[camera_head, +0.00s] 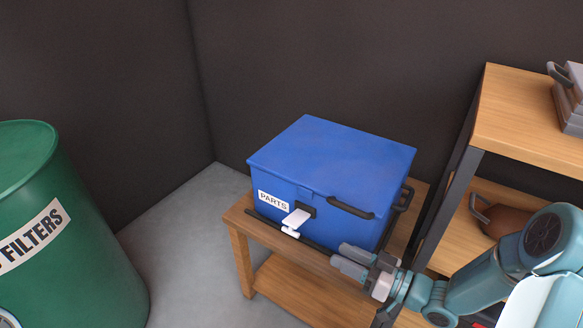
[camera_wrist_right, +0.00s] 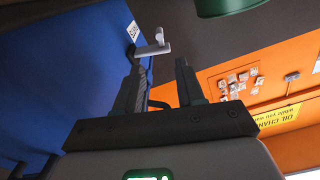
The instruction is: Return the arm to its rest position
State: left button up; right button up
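My right arm comes in from the right in the head view. Its gripper (camera_head: 337,256) is low in front of the blue parts box (camera_head: 325,160), near the box's front right lower corner. In the right wrist view the two dark fingers (camera_wrist_right: 162,68) stand apart with nothing between them. The box's blue side (camera_wrist_right: 70,60) fills the left of that view, beside the fingers. The box's lid is down, and a white latch piece (camera_head: 297,217) sticks out from its front. My left gripper is not in view.
The box stands on a wooden table (camera_head: 240,228). A wooden shelf unit (camera_head: 515,115) with dark posts is close on the right, behind my arm. A green filters drum (camera_head: 85,250) stands at left. Grey floor (camera_head: 185,225) between drum and table is clear.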

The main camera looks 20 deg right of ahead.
jog(key=w+a+f+g+y, duration=0.1)
jog(key=a+f+g+y, duration=0.1)
jog(key=a, duration=0.8)
jog(key=a+f+m+g+h, duration=0.25)
jog(key=a+f, duration=0.25)
jog(key=f, duration=0.4)
jog(key=s+d+f+m+g+h, duration=0.2)
jog(key=s+f+m+g+h, duration=0.45)
jog(key=s+f, duration=0.85)
notch_tip(320, 180, up, 31)
jog(key=s+n+g+p, duration=0.1)
jog(key=n+g+p, duration=0.1)
jog(key=p, duration=2.8)
jog(key=shift+a+g, duration=0.4)
jog(key=shift+a, duration=0.05)
jog(key=shift+f, duration=0.15)
